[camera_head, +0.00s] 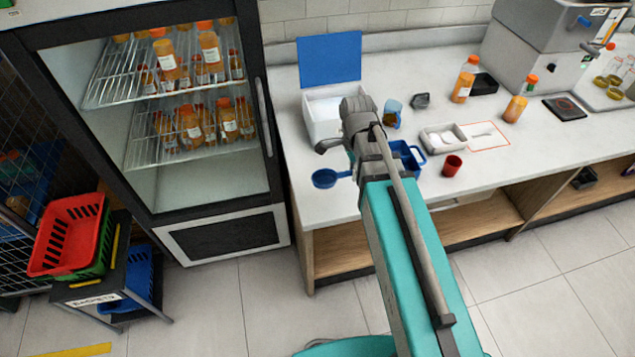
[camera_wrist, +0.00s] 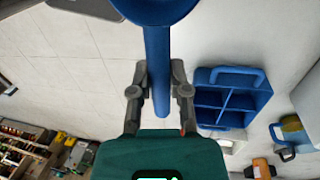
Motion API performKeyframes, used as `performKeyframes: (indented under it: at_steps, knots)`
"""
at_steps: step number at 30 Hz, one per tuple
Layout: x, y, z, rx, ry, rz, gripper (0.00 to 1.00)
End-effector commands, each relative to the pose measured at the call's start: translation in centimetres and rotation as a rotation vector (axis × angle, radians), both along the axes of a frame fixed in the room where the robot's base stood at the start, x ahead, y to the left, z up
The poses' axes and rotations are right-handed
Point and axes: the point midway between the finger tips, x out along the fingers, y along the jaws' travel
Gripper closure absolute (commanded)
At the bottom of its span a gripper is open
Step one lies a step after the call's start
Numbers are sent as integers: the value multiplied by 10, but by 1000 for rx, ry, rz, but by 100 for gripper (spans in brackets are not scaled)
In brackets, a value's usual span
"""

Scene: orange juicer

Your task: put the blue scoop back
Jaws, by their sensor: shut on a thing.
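The blue scoop (camera_head: 325,178) is held off the counter at its front left, its round bowl to the left of my arm. In the wrist view, its straight blue handle (camera_wrist: 157,65) runs between the two fingers of my gripper (camera_wrist: 157,80), which is shut on it. The bowl (camera_wrist: 155,8) is cut off by the top edge of that view. My wrist hides the fingers in the head view. A white bin (camera_head: 318,122) with a raised blue lid (camera_head: 330,58) stands on the counter behind the scoop.
A blue divided caddy (camera_head: 408,157) sits right of my wrist and shows in the wrist view (camera_wrist: 235,100). A blue-marked jug (camera_head: 392,114), white tray (camera_head: 443,138) and red cup (camera_head: 452,166) stand further right. A bottle fridge (camera_head: 268,115) borders the counter's left.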

Motion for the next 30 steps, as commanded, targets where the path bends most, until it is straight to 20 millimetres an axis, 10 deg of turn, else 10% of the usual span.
performKeyframes:
  at_steps: [17, 30]
  knots:
    - [-15, 11, -4, 0, 0, 22, 100]
    - [38, 39, -32, 0, 0, 24, 100]
